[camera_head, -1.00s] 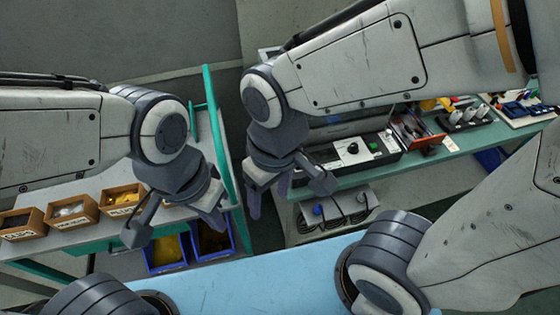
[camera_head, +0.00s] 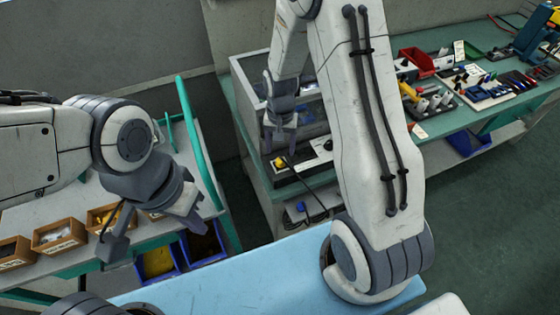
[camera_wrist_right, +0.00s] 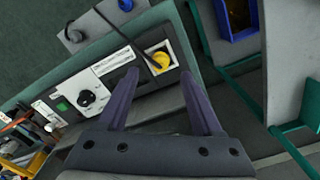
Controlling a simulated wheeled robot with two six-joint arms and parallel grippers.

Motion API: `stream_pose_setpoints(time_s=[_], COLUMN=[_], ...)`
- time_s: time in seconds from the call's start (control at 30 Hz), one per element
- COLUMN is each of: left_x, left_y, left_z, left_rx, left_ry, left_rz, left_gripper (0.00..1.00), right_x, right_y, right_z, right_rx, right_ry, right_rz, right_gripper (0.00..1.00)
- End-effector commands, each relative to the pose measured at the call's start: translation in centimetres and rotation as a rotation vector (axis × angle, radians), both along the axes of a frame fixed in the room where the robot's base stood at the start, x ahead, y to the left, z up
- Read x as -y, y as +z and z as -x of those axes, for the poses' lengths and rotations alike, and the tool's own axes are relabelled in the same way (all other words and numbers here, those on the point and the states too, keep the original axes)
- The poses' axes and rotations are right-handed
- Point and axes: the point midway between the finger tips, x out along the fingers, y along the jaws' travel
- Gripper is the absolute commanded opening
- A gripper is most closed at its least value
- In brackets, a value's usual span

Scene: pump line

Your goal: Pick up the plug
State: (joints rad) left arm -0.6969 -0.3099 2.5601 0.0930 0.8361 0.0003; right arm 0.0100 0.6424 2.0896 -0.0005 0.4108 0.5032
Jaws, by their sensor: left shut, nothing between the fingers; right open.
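The yellow plug (camera_head: 280,162) sits in a white-framed socket on the end of the black panel unit. In the right wrist view the plug (camera_wrist_right: 160,60) has a dark cable running from it past the panel's edge. My right gripper (camera_head: 279,148) is open and empty over that end of the unit. In its wrist view the two fingertips (camera_wrist_right: 160,75) flank the plug's line, with the plug showing just past the gap between them. I cannot tell the exact height gap. My left gripper (camera_head: 192,221) is shut and empty above the cart at left.
The panel unit (camera_wrist_right: 115,73) carries a black knob and a green switch. A blue plug (camera_head: 300,206) shows on the shelf below. A clear-sided case (camera_head: 245,85) stands behind my right gripper. Wooden bins (camera_head: 58,237) and blue bins (camera_head: 158,264) are at the left cart.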

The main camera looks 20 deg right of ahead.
Motion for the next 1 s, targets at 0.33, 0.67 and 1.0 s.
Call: stream_pose_setpoints(time_s=[0.33,0.67,1.0], left_x=[0.0,0.0,0.0], left_y=[1.6,1.9,1.9], left_z=[0.0,0.0,0.0], left_rx=[0.0,0.0,0.0], left_ry=[0.001,0.001,0.001], left_rz=[0.0,0.0,0.0], left_gripper=[0.0,0.0,0.0], right_x=[0.1,0.1,0.1], right_y=[-3.1,-5.6,-5.6], right_z=[-0.3,-0.4,-0.4], right_rx=[-0.004,0.002,0.001], right_ry=[0.003,0.003,0.003], right_rz=[0.0,0.0,0.0], right_gripper=[0.67,0.67,0.0])
